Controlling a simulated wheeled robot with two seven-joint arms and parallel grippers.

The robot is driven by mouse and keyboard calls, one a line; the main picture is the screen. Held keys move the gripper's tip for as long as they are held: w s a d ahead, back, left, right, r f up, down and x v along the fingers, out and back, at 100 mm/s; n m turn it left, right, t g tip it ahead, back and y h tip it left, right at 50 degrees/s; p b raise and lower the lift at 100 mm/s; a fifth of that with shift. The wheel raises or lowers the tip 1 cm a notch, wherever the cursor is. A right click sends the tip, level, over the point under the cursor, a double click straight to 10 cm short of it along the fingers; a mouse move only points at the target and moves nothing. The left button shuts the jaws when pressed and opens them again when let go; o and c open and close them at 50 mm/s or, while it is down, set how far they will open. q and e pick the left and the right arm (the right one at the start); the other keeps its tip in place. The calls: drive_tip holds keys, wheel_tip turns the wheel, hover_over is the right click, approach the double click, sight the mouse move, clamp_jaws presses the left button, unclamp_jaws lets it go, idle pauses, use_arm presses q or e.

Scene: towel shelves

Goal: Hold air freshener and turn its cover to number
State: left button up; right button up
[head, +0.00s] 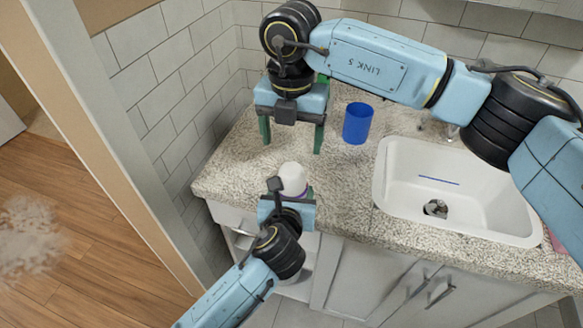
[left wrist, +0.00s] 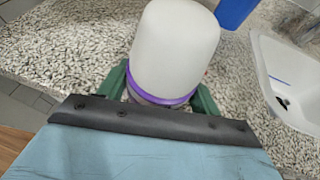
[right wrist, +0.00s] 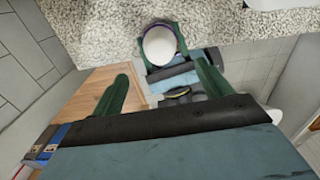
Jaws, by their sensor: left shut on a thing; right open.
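The air freshener (head: 293,178) is a white rounded cover over a purple ring. It stands upright at the front edge of the granite counter. In the left wrist view the white cover (left wrist: 175,48) and purple ring (left wrist: 160,92) show large between green fingers. My left gripper (left wrist: 165,95) is shut on its lower part; in the head view its fingers are mostly hidden. My right gripper (head: 291,138) is open and empty, fingers pointing down, above the counter behind the air freshener. The right wrist view shows the cover (right wrist: 159,45) from above, beyond the open fingers (right wrist: 160,85).
A blue cup (head: 357,123) stands on the counter (head: 335,200), right of my right gripper. A white sink (head: 470,195) with a drain is farther right. Tiled walls (head: 150,75) close off the back and left. Cabinets (head: 365,285) are below the counter.

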sight(292, 167)
wheel_tip(292, 167, down, 9)
drive_tip(key=shift+f, duration=0.1)
idle(0.3)
drive_tip(key=c, duration=1)
